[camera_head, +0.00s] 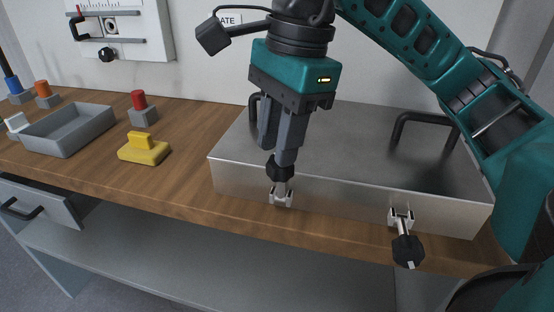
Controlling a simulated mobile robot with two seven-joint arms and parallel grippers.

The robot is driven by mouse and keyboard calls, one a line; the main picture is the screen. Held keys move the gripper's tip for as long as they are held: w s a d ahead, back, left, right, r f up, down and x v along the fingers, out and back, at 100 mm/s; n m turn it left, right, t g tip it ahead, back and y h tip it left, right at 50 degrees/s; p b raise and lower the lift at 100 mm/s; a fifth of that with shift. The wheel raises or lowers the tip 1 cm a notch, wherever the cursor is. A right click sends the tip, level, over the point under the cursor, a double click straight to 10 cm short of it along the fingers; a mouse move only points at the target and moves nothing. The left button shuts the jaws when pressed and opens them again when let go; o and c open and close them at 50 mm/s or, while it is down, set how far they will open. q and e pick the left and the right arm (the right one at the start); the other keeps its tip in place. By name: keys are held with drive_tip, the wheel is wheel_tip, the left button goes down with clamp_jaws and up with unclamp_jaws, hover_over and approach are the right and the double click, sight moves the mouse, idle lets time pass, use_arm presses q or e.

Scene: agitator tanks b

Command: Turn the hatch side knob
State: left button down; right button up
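The metal hatch (350,195) is a low steel box lid on the wooden bench, with two side knobs on its front edge. The left side knob (280,174) has a black head and points up from its silver bracket (281,196). The right side knob (407,250) hangs down and outward from its bracket (401,217). My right gripper (277,157) points down, with its fingertips at the head of the left knob. The near finger overlaps the knob, so I cannot tell if the fingers are closed on it. My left gripper is not in view.
Black handles stand on the hatch, one (424,118) clear at right. On the bench (190,170) are a yellow block (144,152), a red button (139,101) and a grey tray (70,131). A drawer (38,207) is below at left. The space before the hatch is free.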

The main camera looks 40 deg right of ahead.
drive_tip(key=shift+s+d+f+g+p, duration=0.15)
drive_tip(key=shift+s+f+g+p, duration=0.2)
drive_tip(key=shift+p, duration=0.45)
drive_tip(key=shift+w+d+r+p, duration=0.35)
drive_tip(key=shift+d+r+p, duration=0.35)
drive_tip(key=shift+r+p, duration=0.15)
drive_tip(key=shift+w+r, duration=0.1)
drive_tip(key=shift+r, duration=0.25)
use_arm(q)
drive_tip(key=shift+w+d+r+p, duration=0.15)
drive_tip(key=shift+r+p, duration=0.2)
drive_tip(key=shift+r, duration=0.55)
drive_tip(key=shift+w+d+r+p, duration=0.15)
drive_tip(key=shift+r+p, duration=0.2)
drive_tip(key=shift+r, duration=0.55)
use_arm(e)
drive_tip(key=shift+d+r, duration=0.15)
drive_tip(key=shift+r, duration=0.65)
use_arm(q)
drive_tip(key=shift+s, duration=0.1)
